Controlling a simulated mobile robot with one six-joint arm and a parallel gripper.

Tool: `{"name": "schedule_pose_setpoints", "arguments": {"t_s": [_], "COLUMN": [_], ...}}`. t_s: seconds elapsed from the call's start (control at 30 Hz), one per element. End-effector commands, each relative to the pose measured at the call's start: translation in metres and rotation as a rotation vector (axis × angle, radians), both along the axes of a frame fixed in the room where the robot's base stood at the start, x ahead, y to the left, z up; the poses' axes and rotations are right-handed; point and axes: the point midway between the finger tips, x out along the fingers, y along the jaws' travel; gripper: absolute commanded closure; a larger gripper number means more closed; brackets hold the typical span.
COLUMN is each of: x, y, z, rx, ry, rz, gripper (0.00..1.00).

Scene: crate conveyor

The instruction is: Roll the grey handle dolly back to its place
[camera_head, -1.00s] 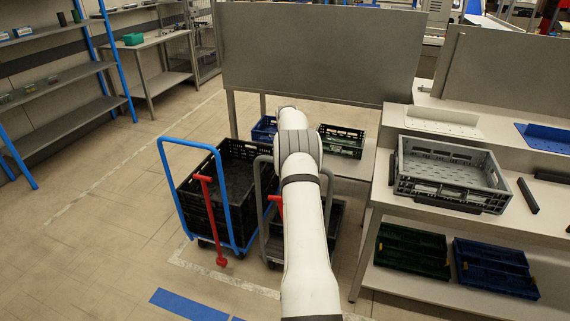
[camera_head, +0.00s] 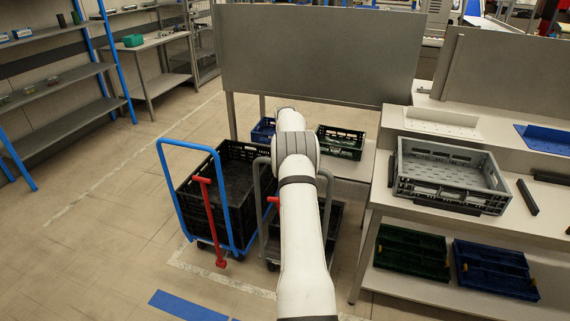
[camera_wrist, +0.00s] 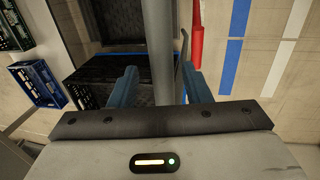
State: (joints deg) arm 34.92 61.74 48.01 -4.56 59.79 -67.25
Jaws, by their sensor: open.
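The grey handle dolly (camera_head: 256,215) stands on the floor in the middle of the head view, largely covered by my arm. Its tall grey handle frame shows on both sides of the arm, and part of a dark crate (camera_head: 335,219) shows to the right. In the wrist view the grey handle bar (camera_wrist: 160,40) runs upright between the fingers of my gripper (camera_wrist: 160,75). My gripper is open, one blue finger on each side of the bar. I cannot tell whether a finger touches it. A red lever (camera_wrist: 196,35) is just right of the bar.
The blue handle dolly (camera_head: 226,205) with black crates (camera_head: 240,165) stands close on the left. A workbench (camera_head: 385,195) with a grey crate (camera_head: 402,187) is on the right. Blue floor strips (camera_head: 187,305) and white lines mark the floor. The floor at left is clear.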

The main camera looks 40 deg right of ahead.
Motion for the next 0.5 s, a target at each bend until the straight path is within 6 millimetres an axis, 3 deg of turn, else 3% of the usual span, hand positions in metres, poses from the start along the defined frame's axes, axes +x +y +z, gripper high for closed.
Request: {"name": "schedule_pose_setpoints", "arguments": {"t_s": [0.5], "x": [-0.009], "y": [0.011], "z": [0.071], "rx": [-0.001], "ry": [-0.003], "rz": [-0.001], "gripper": [0.56]}}
